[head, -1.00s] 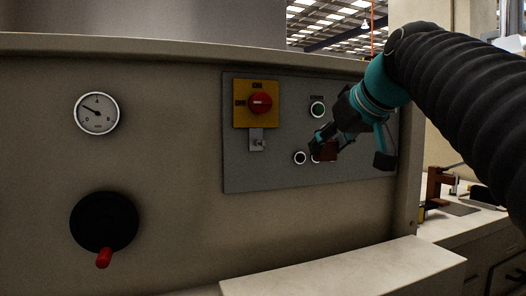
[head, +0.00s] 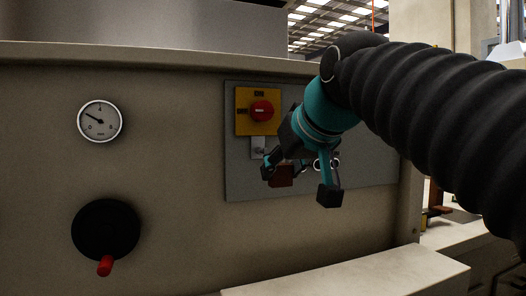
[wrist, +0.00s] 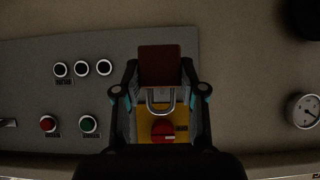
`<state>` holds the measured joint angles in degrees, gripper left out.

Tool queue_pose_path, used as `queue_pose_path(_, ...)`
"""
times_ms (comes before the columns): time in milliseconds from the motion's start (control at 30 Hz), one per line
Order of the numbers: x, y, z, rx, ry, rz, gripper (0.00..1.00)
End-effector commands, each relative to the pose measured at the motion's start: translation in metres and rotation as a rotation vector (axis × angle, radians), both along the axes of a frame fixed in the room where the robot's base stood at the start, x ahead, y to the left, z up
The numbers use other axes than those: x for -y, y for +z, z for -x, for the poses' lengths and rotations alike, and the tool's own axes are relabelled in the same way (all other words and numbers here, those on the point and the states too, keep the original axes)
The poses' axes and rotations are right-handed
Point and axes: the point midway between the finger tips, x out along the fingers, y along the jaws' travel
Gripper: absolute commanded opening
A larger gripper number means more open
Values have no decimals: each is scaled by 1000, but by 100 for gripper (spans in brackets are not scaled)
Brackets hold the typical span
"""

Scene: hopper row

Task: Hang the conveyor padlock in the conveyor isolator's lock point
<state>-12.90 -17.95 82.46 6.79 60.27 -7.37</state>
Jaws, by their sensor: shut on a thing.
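The conveyor padlock has a dark red-brown body (head: 282,177) and a grey shackle. My gripper (head: 284,171) is shut on its body, just right of and below the isolator's lock point. In the wrist view the padlock (wrist: 159,66) sits between the fingers (wrist: 160,72), its shackle towards the isolator. The isolator (head: 243,116) is a yellow plate with a red rotary knob (head: 262,111). Its lock point (head: 257,145) is a small grey tab under the plate. The padlock appears apart from the tab. In the wrist view the shackle overlaps the yellow plate (wrist: 148,111) and the tab is hidden.
The grey panel (head: 370,181) carries several buttons, partly hidden by my arm in the head view; the wrist view shows red (wrist: 48,124) and green (wrist: 88,124) ones. A ledge (head: 350,275) juts out below.

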Motion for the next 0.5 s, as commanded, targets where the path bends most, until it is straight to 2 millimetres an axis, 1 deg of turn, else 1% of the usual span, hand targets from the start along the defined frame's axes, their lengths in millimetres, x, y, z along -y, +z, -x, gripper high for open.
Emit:
queue_pose_path(267, 0, 0, -1, 0, 0, 0, 4)
queue_pose_path(500, -3, 1, -10, 0, 0, 0, 4)
